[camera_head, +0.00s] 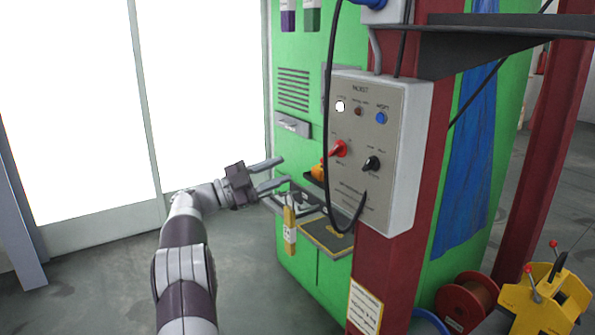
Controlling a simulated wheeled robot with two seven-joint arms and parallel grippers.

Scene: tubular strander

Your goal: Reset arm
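My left gripper (268,174) is in the middle of the view, its arm rising from the bottom left. Its two grey fingers are spread apart and nothing shows between them. The fingertips point right, toward the green cabinet (292,240) and a grey control box (375,140) on a dark red post. The box bears a white button, a small dark red one, a blue one, a red knob (340,149) and a black knob (372,163). The fingers appear apart from the box. My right gripper is not in view.
A small shelf (326,238) with a yellow-edged dark item sticks out below the gripper. A black cable (326,110) loops before the box. A red spool (467,302) and a yellow device (545,300) stand at bottom right. The floor at left is clear.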

